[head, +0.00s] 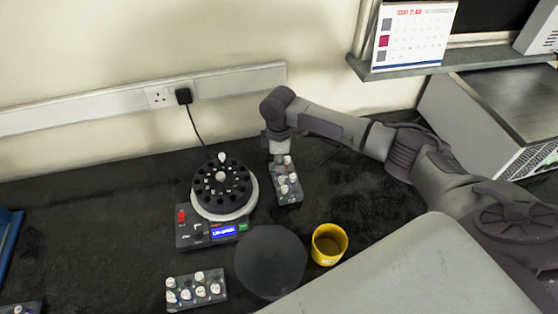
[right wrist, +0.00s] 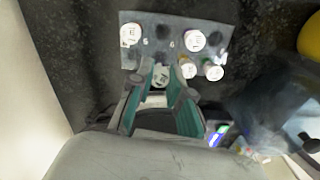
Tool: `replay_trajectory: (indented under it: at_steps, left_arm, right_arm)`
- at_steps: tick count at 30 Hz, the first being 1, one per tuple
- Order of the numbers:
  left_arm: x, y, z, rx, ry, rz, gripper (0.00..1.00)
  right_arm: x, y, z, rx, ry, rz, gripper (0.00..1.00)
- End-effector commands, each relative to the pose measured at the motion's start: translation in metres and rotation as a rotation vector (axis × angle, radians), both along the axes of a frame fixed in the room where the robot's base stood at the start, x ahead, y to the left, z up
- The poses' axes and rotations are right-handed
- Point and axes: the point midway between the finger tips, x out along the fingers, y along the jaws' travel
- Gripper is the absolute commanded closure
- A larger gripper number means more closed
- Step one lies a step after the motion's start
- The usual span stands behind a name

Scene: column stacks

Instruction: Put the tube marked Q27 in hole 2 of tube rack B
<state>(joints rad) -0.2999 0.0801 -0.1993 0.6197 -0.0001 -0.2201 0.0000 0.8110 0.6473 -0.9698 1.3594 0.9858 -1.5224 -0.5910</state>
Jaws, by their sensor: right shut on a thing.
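My right gripper (head: 277,146) is over the far end of a grey tube rack (head: 287,198) right of the centrifuge. In the right wrist view its fingers (right wrist: 163,86) are shut on a white-capped tube (right wrist: 160,74) at the rack's near edge. I cannot tell whether this tube is still seated, and its mark is not legible. Several other capped tubes stand in this rack (right wrist: 148,20). A second rack (head: 219,282) with several capped tubes lies at the front. I cannot read Q27 or the rack letters. My left gripper is not in view.
A centrifuge (head: 188,238) with a black rotor (head: 205,190) stands left of the far rack. A dark round lid (head: 270,262) and a yellow cup (head: 329,244) are in front. Another rack (head: 22,308) shows at the bottom left corner.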

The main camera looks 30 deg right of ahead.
Motion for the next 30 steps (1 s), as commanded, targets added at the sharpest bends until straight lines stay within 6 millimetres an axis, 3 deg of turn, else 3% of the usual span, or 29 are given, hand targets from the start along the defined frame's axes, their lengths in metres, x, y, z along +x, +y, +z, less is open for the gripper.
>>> replay_trajectory:
  at_steps: [30]
  left_arm:
    - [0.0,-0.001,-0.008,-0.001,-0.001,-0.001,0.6]
  right_arm:
    - [0.0,-0.001,-0.022,0.0,-0.001,0.0,0.93]
